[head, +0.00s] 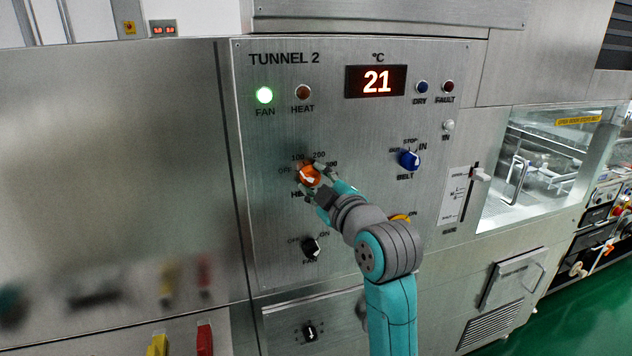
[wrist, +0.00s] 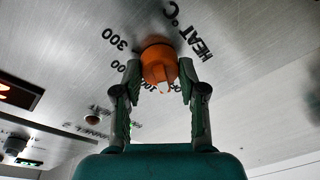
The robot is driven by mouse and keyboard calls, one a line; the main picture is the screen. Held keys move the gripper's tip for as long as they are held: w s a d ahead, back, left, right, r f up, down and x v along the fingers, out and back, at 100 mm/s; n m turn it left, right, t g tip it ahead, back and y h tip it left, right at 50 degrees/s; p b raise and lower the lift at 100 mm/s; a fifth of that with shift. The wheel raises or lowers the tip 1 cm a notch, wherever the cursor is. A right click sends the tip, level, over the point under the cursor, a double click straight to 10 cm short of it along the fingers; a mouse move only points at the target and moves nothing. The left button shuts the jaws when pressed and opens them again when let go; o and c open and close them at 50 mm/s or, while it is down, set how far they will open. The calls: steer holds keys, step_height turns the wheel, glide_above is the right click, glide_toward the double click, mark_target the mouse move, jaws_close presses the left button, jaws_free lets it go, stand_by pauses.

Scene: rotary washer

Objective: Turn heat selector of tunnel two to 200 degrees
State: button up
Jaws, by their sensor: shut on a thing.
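The orange heat selector knob (head: 308,174) is on the steel TUNNEL 2 panel (head: 270,220). Marks OFF, 100, 200 and 300 are printed around it. My gripper (head: 318,172) is at the knob from the lower right. In the wrist view my gripper (wrist: 160,77) has its two fingers on either side of the orange knob (wrist: 159,60), shut on it. A small white mark shows on the knob's near edge.
The red display (head: 376,81) reads 21. The green FAN lamp (head: 264,95) is lit; the HEAT lamp (head: 303,92) looks unlit. The black fan knob (head: 310,247) is below, the blue belt knob (head: 409,159) to the right. A slider (head: 480,174) is further right.

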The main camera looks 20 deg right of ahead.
steer(key=m, duration=0.4)
steer(key=shift+f, duration=0.1)
steer(key=m+t+h, duration=0.1)
steer(key=m, duration=0.4)
steer(key=shift+a, duration=0.1)
steer(key=m, duration=0.5)
steer(key=shift+f+h, duration=0.1)
steer(key=shift+h, duration=0.2)
steer(key=shift+m+t+h, duration=0.3)
steer(key=shift+m+h, duration=0.2)
steer(key=shift+m, duration=1.7)
steer(key=o, duration=1.1)
steer(key=shift+o, duration=0.2)
